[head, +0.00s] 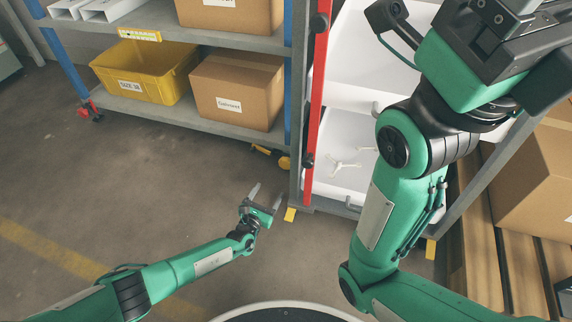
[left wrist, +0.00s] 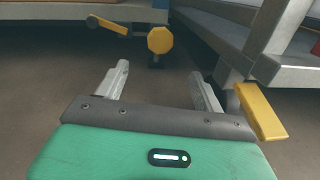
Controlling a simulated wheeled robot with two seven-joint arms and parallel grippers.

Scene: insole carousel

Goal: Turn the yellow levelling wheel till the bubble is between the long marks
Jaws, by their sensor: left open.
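The yellow levelling wheel (left wrist: 160,40) is an eight-sided knob on a dark stem under the shelf, ahead of my left gripper in the left wrist view. In the head view the wheel (head: 284,162) is small, low by the rack's blue post. My left gripper (head: 266,196) is open and empty, low over the floor and short of the wheel. In the left wrist view its grey fingers (left wrist: 160,72) stand apart, with the wheel beyond the gap and not touched. I cannot make out the bubble or its long marks. My right arm shows at the right of the head view, its fingers out of sight.
A yellow lever (left wrist: 107,26) with a dark end is left of the wheel. A yellow foot block (left wrist: 260,110) under a grey frame is close on the right. The floor (head: 120,180) at left is clear.

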